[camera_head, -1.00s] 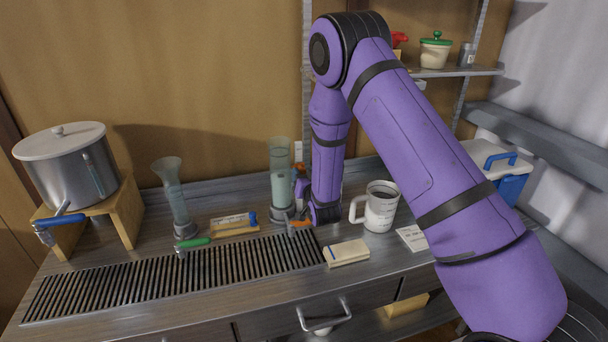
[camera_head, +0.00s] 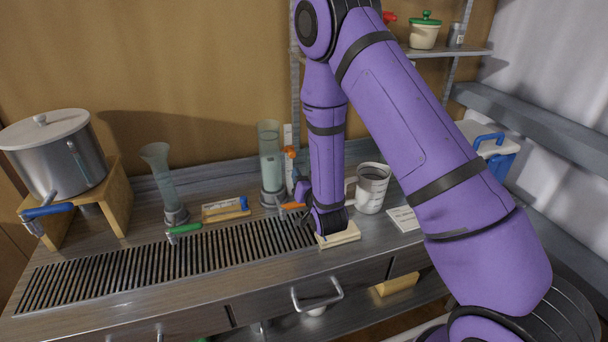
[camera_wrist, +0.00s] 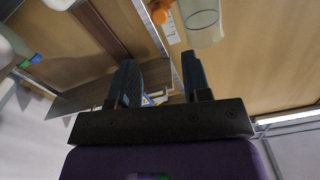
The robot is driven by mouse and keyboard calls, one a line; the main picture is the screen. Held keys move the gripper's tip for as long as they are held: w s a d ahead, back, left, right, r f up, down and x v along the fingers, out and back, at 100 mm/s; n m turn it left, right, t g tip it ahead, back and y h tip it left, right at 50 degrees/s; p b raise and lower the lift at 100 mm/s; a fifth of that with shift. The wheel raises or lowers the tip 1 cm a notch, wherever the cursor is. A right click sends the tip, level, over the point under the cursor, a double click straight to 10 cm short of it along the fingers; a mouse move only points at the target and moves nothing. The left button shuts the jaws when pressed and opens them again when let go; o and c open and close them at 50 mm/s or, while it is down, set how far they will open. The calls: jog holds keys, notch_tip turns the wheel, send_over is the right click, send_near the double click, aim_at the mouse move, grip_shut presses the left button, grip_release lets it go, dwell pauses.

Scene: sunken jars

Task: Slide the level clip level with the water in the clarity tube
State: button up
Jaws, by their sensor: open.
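The clarity tube appears to be the tall clear cylinder (camera_head: 270,172) standing at the back of the counter, with pale water in its lower part. An orange piece (camera_head: 290,153), apparently the level clip, sits beside its upper half on the right; whether it is level with the water is hard to tell. In the wrist view the clear tube (camera_wrist: 203,22) is cut off at the top, with an orange part (camera_wrist: 160,12) and a white marked strip left of it. My gripper (camera_wrist: 160,82) is open and empty, apart from the tube.
A flared glass cylinder (camera_head: 162,181) stands left of the tube. A mug (camera_head: 371,188) stands right of my arm, and a pale block (camera_head: 341,236) lies by my wrist. A lidded pot (camera_head: 55,160) on a wooden stand is far left.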

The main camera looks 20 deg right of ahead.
aim_at(294, 157)
jog(key=n, duration=0.1)
jog(key=w+f+n+y, duration=0.1)
jog(key=n, duration=0.1)
jog(key=f+n+y, duration=0.1)
jog(key=shift+w+d+n+t, duration=0.25)
jog(key=shift+d+n+t, duration=0.05)
jog(key=shift+n, duration=0.1)
jog(key=n+y, duration=0.1)
jog(key=n, duration=0.2)
jog(key=w+d+f+n+t+y, duration=0.1)
jog(key=n, duration=0.2)
jog(key=d+n+t+y, duration=0.1)
jog(key=n, duration=0.1)
jog(key=shift+w+f+n, duration=0.15)
jog(key=shift+f+n, duration=0.15)
jog(key=shift+n, duration=0.1)
jog(key=x, duration=1)
jog(key=shift+w+a+r, duration=0.15)
jog(key=shift+w+r, duration=0.1)
jog(key=shift+w, duration=0.1)
jog(key=shift+f, duration=0.1)
grip_shut()
